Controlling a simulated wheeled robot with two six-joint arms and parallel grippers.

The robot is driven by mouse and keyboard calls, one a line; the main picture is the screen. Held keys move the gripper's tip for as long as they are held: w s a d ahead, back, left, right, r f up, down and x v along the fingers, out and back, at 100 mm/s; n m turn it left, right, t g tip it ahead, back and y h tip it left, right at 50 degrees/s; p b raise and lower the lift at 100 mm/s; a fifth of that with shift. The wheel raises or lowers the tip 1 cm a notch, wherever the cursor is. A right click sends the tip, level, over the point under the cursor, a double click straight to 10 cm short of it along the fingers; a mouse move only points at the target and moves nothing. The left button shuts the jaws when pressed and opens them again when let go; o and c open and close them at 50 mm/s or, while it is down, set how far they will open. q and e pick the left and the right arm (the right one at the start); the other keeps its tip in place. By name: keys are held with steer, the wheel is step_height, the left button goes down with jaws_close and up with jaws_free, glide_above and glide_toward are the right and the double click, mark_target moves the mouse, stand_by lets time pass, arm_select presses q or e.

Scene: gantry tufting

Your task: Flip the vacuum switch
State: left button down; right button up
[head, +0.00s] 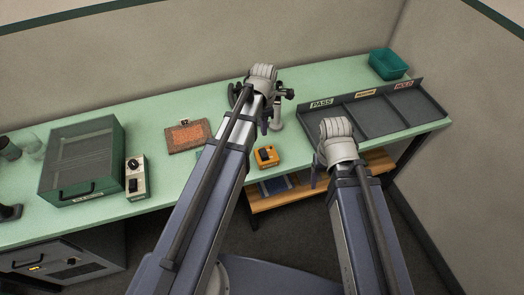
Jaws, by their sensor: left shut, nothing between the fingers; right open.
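A small orange-yellow box with a dark top (266,156) sits near the front edge of the green bench. A beige control box (136,178) with a round black knob and a dark switch stands further left. I cannot tell from this view which of them is the vacuum switch. My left gripper (264,127) is shut and empty above the back middle of the bench, mostly hidden by its own wrist. My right gripper (315,177) is open and empty near the bench's front edge, left of its wrist. Neither visibly touches a box.
A clear green-tinted case (82,163) stands on the left of the bench (165,113). A board with an orange patch (189,136) lies mid-bench. A dark divided tray (367,115) with labels including PASS and a green bin (388,64) are at right. A stand (277,115) is beside my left wrist.

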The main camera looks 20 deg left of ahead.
mark_target(265, 156)
arm_select(q)
steer(key=f+b, duration=1.4)
steer(key=shift+w+d+f, duration=0.2)
steer(key=shift+w+f, duration=0.05)
steer(key=shift+w, duration=0.15)
arm_select(e)
step_height(265, 156, down, 14)
steer(key=w, duration=0.1)
steer(key=shift+f, duration=0.2)
steer(key=shift+d, duration=0.1)
